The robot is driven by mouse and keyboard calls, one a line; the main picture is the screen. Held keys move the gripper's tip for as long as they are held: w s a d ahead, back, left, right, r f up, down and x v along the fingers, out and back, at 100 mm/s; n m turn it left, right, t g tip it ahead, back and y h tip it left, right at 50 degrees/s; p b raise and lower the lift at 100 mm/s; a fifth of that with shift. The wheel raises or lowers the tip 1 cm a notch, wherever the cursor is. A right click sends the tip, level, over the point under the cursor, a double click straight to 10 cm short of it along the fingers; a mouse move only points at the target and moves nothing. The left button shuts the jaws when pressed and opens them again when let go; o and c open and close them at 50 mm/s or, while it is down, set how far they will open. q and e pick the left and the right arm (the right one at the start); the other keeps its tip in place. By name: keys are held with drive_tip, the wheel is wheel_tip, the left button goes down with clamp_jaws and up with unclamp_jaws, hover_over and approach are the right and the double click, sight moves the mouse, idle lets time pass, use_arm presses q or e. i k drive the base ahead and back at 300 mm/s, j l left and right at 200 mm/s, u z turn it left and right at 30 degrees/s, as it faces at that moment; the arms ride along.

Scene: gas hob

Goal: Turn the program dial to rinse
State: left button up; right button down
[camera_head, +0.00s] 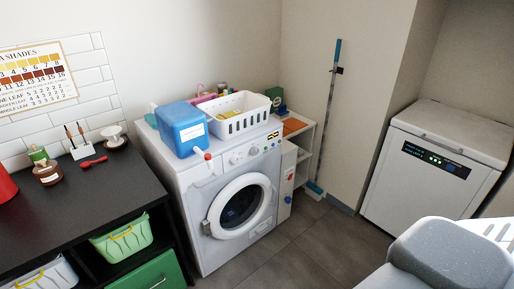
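A white front-loading washing machine (205,190) stands against the back wall, its round door (238,207) closed. Its upper front panel carries a round white dial (237,158) and a second rounded control (254,150) to its right. A small yellow and black display or label (273,135) sits at the panel's right end. The dial's markings and pointer are too small to read, so I cannot tell its setting. Neither of my grippers shows in the head view.
A white basket (241,115) stands on the machine. A black counter (75,195) is left, a white chest appliance (440,150) right. Floor before the machine is clear.

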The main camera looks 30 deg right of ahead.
sight(236, 160)
drive_tip(key=i+l, duration=0.15)
drive_tip(key=l, duration=0.45)
drive_tip(key=i+l+u, duration=0.1)
drive_tip(key=l, duration=0.55)
drive_tip(key=i+l+u, duration=0.1)
drive_tip(key=l, duration=0.5)
drive_tip(key=i+l, duration=0.2)
drive_tip(key=l, duration=0.45)
drive_tip(key=i+l+u, duration=0.1)
drive_tip(key=l, duration=0.5)
drive_tip(key=i+l, duration=0.1)
drive_tip(key=l, duration=0.55)
drive_tip(key=u, duration=0.05)
